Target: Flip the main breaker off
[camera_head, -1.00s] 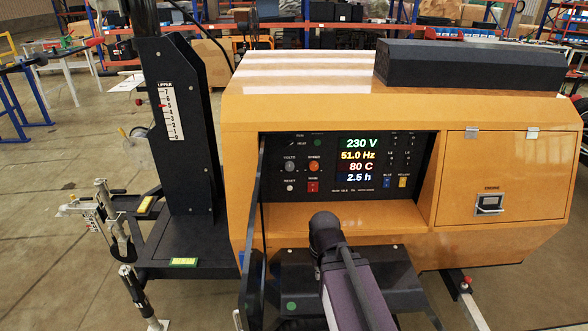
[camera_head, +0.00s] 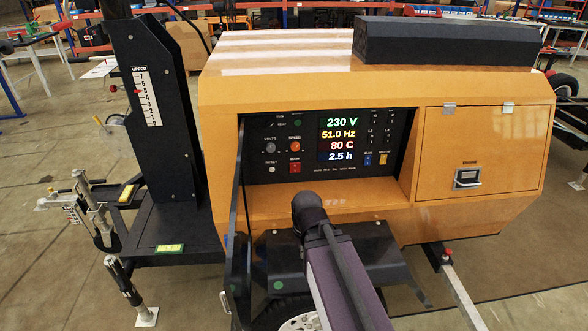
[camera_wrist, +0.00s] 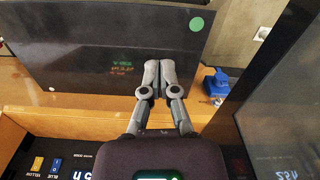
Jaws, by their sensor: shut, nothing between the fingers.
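The main breaker (camera_head: 295,168) is a small red switch labelled MAIN, low on the black control panel (camera_head: 262,132), under the orange SPEED knob. Its lever position is too small to tell. My arm's dark end is in front of and below the panel in the head view, with the fingers hidden there. In the wrist view my gripper (camera_wrist: 157,70) is shut and empty, its fingertips together over the orange ledge and the dark flap. The main breaker cannot be made out clearly in the wrist view.
A dark open door (camera_head: 236,235) stands edge-on at the panel's left. A blue object (camera_wrist: 215,83) sits near the fingers. Blue (camera_head: 368,159) and yellow (camera_head: 383,158) switches are at the panel's right.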

